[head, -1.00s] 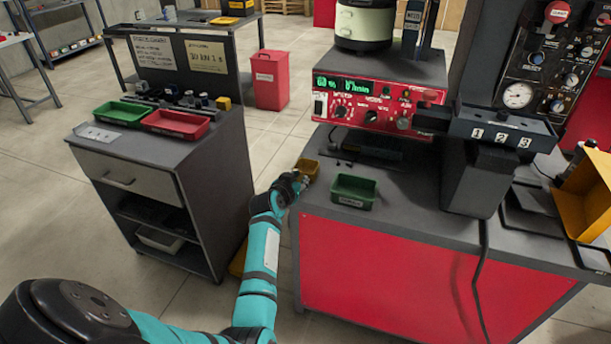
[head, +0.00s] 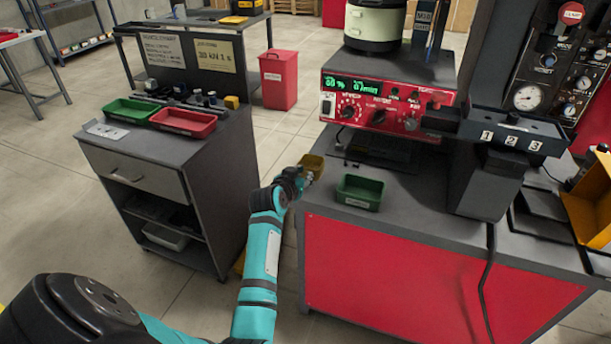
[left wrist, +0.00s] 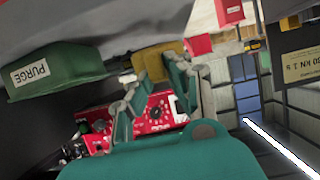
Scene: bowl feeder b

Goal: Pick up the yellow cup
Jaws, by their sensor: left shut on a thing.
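The yellow cup (head: 313,161) is at the left end of the red-fronted bench, left of the green bin. My left gripper (head: 307,178) is at the cup's near side and is shut on it. In the left wrist view the dark yellow cup (left wrist: 160,52) shows between and beyond the fingertips (left wrist: 155,80), partly hidden by them. It looks slightly raised in the head view, but I cannot clearly see a gap below it. My right gripper is not in view.
The green bin (head: 359,193), labelled PURGE in the left wrist view (left wrist: 55,72), stands close to the right of the cup. The red control unit (head: 385,105) is behind. A cabinet with a green tray (head: 131,111) and a red tray (head: 183,123) stands left, across a floor gap.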

